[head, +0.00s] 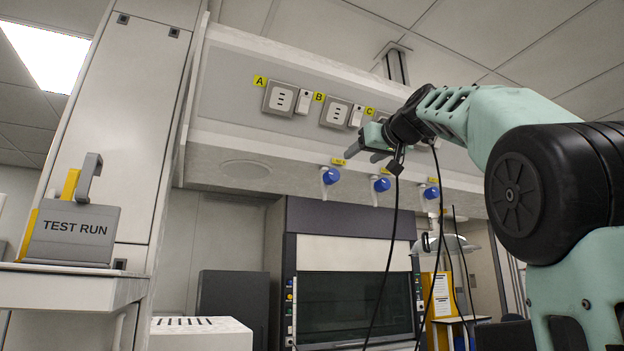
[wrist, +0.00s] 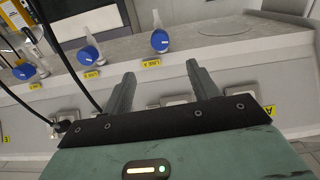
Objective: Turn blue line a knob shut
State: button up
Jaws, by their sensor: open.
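The blue line A knob (head: 330,175) is the leftmost of the blue knobs under the overhead panel, below a small yellow tag. In the wrist view, this knob (wrist: 160,40) shows beside the yellow "LINE A" label (wrist: 151,63), beyond my fingertips and roughly between them. My gripper (head: 363,154) is open and empty, up and to the right of the knob in the head view. Its two fingers (wrist: 160,71) point toward the panel underside, apart from the knob. The exact depth gap cannot be told.
Similar blue knobs for line B (head: 382,184) and line C (head: 431,192) hang to the right. Sockets (head: 280,99) line the panel face above. Dark cables hang from my arm. A TEST RUN box (head: 72,232) stands at left, and a dark-windowed cabinet (head: 355,305) below.

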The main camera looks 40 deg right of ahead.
aim_at(334, 174)
jog(key=p+x, duration=1)
jog(key=x, duration=0.6)
jog(key=shift+w+d+r+p, duration=0.15)
jog(key=shift+r+p, duration=0.05)
jog(key=shift+p, duration=0.1)
jog(key=shift+w+d+f, duration=0.1)
jog(key=shift+w+f, duration=0.05)
jog(key=shift+w, duration=0.3)
jog(key=c, duration=1)
